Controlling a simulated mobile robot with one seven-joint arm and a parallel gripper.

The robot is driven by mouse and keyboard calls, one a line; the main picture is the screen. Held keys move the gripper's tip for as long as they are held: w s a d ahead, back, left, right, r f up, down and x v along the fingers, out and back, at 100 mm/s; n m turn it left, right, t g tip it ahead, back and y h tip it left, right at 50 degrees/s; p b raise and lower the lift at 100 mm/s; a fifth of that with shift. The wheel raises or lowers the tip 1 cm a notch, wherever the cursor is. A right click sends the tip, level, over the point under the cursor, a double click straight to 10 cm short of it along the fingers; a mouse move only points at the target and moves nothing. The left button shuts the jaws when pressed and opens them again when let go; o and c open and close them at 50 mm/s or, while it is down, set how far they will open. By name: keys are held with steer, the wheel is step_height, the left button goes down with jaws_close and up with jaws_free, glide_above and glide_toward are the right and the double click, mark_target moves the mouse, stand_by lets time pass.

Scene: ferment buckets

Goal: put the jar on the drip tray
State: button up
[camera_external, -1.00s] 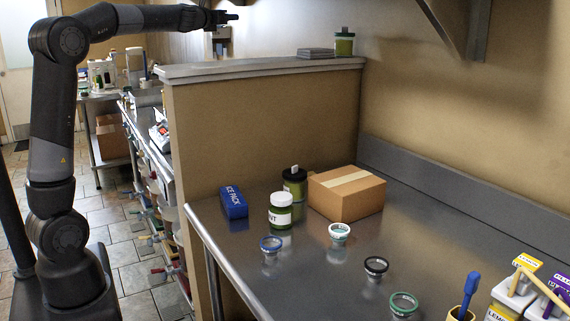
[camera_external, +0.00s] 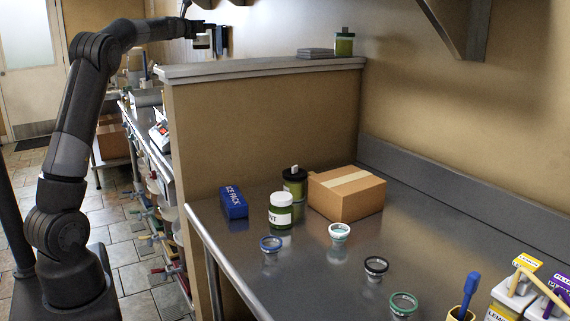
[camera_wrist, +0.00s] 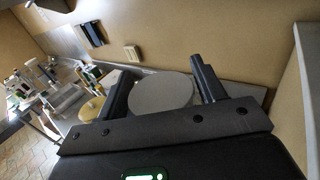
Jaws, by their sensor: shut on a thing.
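My gripper (camera_external: 204,30) is high beyond the partition ledge, at the end of the outstretched arm. It is shut on a jar; a round grey lid (camera_wrist: 160,97) shows between the two dark fingers in the wrist view. In the wrist view a metal counter (camera_wrist: 240,90) lies below and behind the jar. I cannot pick out the drip tray with certainty.
The partition ledge (camera_external: 260,68) carries flat grey slabs (camera_external: 316,53) and a green jar (camera_external: 344,43). The near table holds a white-lidded jar (camera_external: 280,212), a dark-lidded jar (camera_external: 295,184), a cardboard box (camera_external: 346,198), a blue ice pack (camera_external: 233,203) and several small ringed cups.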

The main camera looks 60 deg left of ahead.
steer(key=w+a+f+m+t+h, duration=0.1)
steer(key=a+f+m+h, duration=0.2)
steer(key=f, duration=0.5)
steer(key=w+a+f+m+t+h, duration=0.1)
steer(key=a+f+t+h, duration=0.15)
steer(key=a+f, duration=0.45)
steer(key=shift+w+d+f+m+g+h, duration=0.1)
steer(key=shift+d+f+m+g+h, duration=0.35)
steer(key=shift+d+f+m+h, duration=2.9)
steer(key=shift+w+a+f+n+g+h, duration=0.1)
steer(key=shift+a+f+n+g+h, duration=0.75)
steer(key=shift+f, duration=5.25)
steer(key=shift+d+f+m+g+h, duration=0.1)
steer(key=shift+d+f+m+h, duration=2.3)
steer(key=shift+f, duration=2.35)
steer(key=shift+a+f+n+h, duration=0.35)
steer(key=shift+f+n, duration=0.05)
steer(key=shift+f, duration=0.1)
steer(key=o, duration=1.3)
steer(key=shift+f, duration=0.1)
